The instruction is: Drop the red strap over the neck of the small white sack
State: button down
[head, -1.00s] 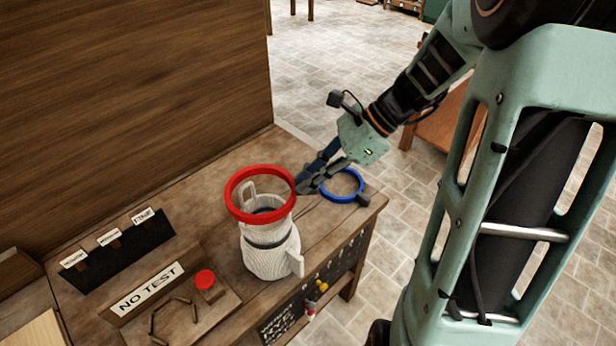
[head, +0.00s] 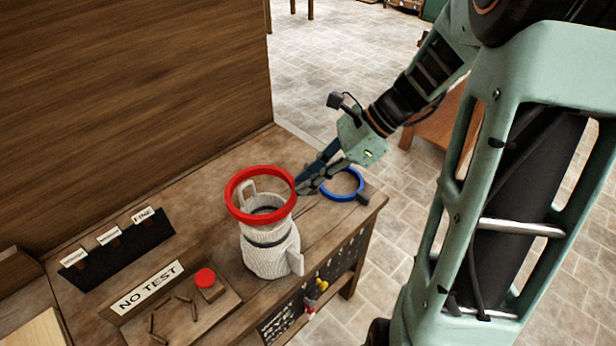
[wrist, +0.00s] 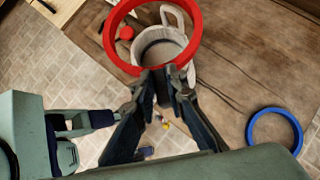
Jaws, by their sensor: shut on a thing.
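The red strap (head: 232,207) is a stiff ring held roughly level at the top of the small white sack (head: 268,256). My gripper (head: 299,184) is shut on the ring's right edge; the wrist view shows the red strap (wrist: 196,40) between the fingertips (wrist: 160,76). The sack stands upright on the bench, with an open mouth, a loop at the top and a dark band around its middle. In the wrist view the sack's mouth (wrist: 160,44) shows inside the ring, off centre. I cannot tell how high the ring is above the mouth.
A blue ring (head: 343,184) lies on the bench (head: 210,196) behind and right of the sack. A NO TEST sign (head: 150,288), a block with a red top (head: 206,279) and small sticks are at the front left. A dark card rack (head: 120,250) stands further left.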

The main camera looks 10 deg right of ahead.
notch_tip(320, 180, down, 12)
jog(key=b, duration=0.7)
jog(key=shift+b, duration=0.3)
dwell(1.9)
dwell(0.4)
jog(key=c, duration=1.8)
grip_release()
jog(key=shift+c, duration=0.2)
jog(key=shift+r, duration=0.1)
jog(key=v, duration=1.2)
